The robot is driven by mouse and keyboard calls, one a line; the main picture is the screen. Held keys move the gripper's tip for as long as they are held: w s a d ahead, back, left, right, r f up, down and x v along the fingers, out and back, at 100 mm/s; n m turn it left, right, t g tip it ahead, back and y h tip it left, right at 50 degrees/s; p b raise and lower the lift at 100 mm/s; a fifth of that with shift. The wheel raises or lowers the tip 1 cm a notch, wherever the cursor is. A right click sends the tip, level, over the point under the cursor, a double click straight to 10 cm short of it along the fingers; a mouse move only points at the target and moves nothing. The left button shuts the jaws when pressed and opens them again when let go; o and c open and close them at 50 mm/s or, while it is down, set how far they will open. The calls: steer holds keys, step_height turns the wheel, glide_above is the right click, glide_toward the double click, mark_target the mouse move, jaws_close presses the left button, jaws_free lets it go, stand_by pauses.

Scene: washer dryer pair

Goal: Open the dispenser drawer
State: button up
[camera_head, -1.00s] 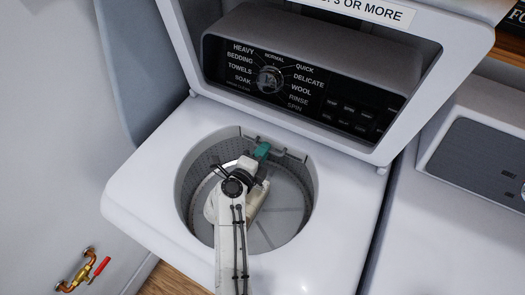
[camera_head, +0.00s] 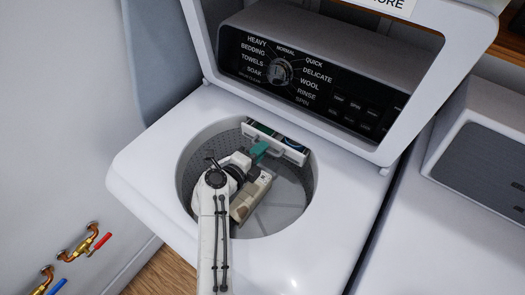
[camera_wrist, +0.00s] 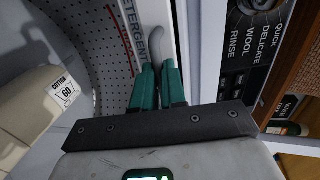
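The dispenser drawer (camera_head: 292,153) is a white tray with dark and blue-green insides, standing out from the back wall of the open washer tub (camera_head: 186,165). In the wrist view its white strip, lettered DETERGENT (camera_wrist: 128,38), runs beside a curved grey handle (camera_wrist: 156,42). My gripper (camera_head: 259,149) reaches down into the tub to the drawer's front. In the wrist view the teal fingertips (camera_wrist: 158,66) are close together, with the handle's near end between them. Part of the handle is hidden by the fingers.
The washer's raised lid (camera_head: 424,75) stands behind the tub, framing the black control panel (camera_head: 325,85). A second machine (camera_head: 470,175) is at the right. Pipes with red and blue valve handles (camera_head: 82,243) are on the left wall. A beige box marked COTTON (camera_wrist: 30,112) is close to the gripper.

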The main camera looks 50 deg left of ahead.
steer(key=o, duration=0.5)
steer(key=shift+c, duration=0.2)
